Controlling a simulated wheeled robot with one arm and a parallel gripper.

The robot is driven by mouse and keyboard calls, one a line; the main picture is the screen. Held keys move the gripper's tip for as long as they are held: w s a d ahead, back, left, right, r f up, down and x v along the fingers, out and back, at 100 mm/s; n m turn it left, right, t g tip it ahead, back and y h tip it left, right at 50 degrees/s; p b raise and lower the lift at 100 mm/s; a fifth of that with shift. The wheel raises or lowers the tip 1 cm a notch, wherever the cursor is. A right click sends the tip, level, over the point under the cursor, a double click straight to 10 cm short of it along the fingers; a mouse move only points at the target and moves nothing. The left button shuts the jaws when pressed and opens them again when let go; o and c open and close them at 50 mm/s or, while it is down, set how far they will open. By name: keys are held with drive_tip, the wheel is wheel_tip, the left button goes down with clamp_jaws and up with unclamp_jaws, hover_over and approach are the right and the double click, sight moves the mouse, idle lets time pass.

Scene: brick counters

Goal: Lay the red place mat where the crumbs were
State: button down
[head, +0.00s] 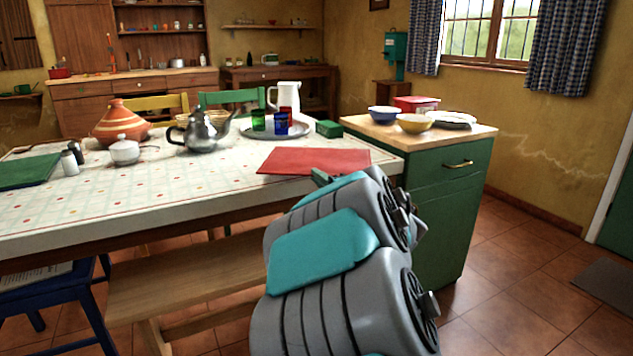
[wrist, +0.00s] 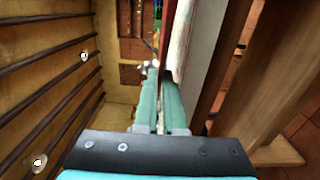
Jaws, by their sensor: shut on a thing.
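The red place mat (head: 313,160) lies flat over the right end of the patterned tabletop (head: 185,190) in the head view. My gripper (head: 320,177) is at the mat's near edge, mostly hidden behind my own arm. In the wrist view my gripper (wrist: 160,98) has its teal fingers close together, with the mat (wrist: 168,38) showing edge-on as a thin red strip at their tips. The gripper is shut on the mat's near edge. I cannot tell whether the whole mat touches the table. I see no crumbs.
A tray (head: 270,134) with glasses and a white pitcher (head: 285,96) stands behind the mat. A small green box (head: 329,128) is close to its far edge. A teapot (head: 200,132) stands left. A green cabinet (head: 445,200) with bowls stands right. A bench (head: 190,285) is below.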

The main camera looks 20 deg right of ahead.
sight(318, 161)
drive_tip(key=w, duration=0.2)
drive_tip(key=w+d, duration=0.1)
drive_tip(key=w, duration=0.1)
drive_tip(key=w+d, duration=0.1)
drive_tip(key=shift+w+f+p, duration=0.25)
drive_tip(key=shift+w+p, duration=0.05)
drive_tip(key=shift+w, duration=0.1)
drive_tip(key=shift+d+f, duration=0.1)
drive_tip(key=shift+f, duration=1.7)
drive_tip(key=shift+f, duration=0.15)
drive_tip(key=c, duration=1)
unclamp_jaws()
